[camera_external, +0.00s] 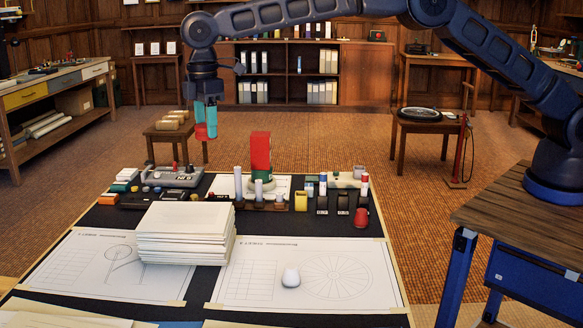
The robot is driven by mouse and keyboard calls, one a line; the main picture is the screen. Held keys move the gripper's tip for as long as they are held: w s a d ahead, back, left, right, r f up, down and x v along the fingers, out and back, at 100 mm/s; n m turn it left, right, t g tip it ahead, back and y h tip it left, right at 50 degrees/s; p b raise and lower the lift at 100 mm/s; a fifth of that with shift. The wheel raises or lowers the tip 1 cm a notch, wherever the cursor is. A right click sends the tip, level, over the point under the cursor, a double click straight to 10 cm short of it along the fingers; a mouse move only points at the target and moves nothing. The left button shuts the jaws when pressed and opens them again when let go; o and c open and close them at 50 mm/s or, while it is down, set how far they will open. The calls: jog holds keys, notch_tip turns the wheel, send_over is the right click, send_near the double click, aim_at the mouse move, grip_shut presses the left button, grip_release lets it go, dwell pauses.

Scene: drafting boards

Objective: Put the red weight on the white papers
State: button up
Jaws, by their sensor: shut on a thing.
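My gripper (206,114), with teal fingers, hangs pointing down at the upper left, above the back of the drafting board. It is shut on the red weight (205,132), which shows at and below the fingertips, partly hidden by them. The weight is in the air, clear of the things on the board. The white papers (184,245) form a thick, slightly uneven stack on the left half of the board, lower in the picture than the gripper. The top of the stack is bare.
A tall red block on a green base (260,152) stands near the board's back, right of my gripper. A grey device (172,177), bottles and small holders line the back. A small red object (361,218) and a white mouse-like object (290,277) are at right. The drawing sheets are mostly clear.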

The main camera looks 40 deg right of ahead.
aim_at(213, 211)
notch_tip(213, 211, down, 19)
jog(key=shift+r, duration=0.2)
dwell(0.4)
jog(key=shift+f, duration=0.15)
jog(key=o, duration=1.3)
jog(key=shift+o, duration=0.2)
notch_tip(213, 211, up, 12)
